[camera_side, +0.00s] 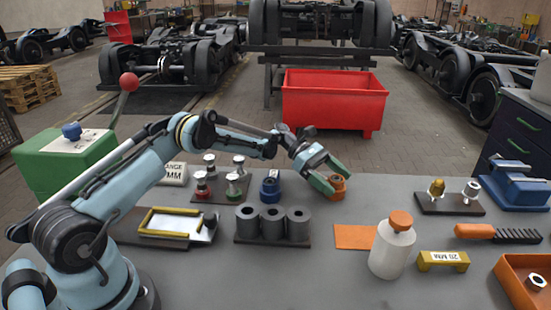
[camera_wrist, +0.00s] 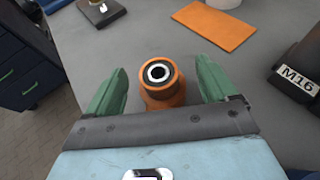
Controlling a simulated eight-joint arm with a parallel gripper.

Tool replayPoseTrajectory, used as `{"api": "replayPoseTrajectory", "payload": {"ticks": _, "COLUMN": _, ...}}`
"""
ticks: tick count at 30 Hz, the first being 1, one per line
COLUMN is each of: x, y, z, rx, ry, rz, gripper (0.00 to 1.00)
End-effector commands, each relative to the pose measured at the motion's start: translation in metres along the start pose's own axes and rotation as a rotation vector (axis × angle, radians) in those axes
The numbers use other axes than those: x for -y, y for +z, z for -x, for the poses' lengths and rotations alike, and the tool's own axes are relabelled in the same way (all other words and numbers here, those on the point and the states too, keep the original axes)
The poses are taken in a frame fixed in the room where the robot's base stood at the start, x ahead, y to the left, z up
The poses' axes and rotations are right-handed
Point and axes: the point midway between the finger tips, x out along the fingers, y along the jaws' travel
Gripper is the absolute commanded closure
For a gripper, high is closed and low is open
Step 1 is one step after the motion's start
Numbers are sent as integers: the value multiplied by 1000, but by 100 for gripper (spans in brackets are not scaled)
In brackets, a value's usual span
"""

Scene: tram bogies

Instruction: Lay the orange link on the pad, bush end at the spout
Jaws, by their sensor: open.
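The orange link (camera_side: 337,188) is on the grey bench, partly hidden by my gripper in the side view. In the wrist view its round bush end (camera_wrist: 158,74), with a dark ring and a bright centre, faces the camera. The rest of the link runs out of sight under my gripper. My gripper (camera_side: 331,177) is open, its green fingers either side of the link, with gaps showing in the wrist view (camera_wrist: 162,82). The flat orange pad (camera_side: 353,237) lies bare on the bench; it also shows in the wrist view (camera_wrist: 214,24). A white bottle (camera_side: 392,251) with an orange cap stands at the pad's right edge.
A dark block with three grey cylinders (camera_side: 272,224) stands left of the pad. A yellow block (camera_side: 443,261), orange brush (camera_side: 496,233) and orange bin (camera_side: 524,285) are at right. Bench between link and pad is clear.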

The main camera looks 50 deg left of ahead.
Motion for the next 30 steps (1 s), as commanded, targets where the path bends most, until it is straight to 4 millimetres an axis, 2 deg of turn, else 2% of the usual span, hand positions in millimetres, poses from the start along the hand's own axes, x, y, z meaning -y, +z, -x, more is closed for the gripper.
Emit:
{"api": "replayPoseTrajectory", "payload": {"ticks": 2, "x": 0, "y": 0, "z": 0, "rx": 0, "ry": 0, "rz": 0, "gripper": 14}}
{"api": "replayPoseTrajectory", "payload": {"ticks": 18, "x": 0, "y": -1, "z": 1, "rx": -2, "ry": 1, "rz": 0, "gripper": 97}}
{"api": "replayPoseTrajectory", "payload": {"ticks": 20, "x": 0, "y": 0, "z": 1, "rx": 0, "ry": 1, "rz": 0, "gripper": 100}}
{"api": "replayPoseTrajectory", "payload": {"ticks": 30, "x": 0, "y": 2, "z": 3, "rx": -4, "ry": 2, "rz": 1, "gripper": 100}}
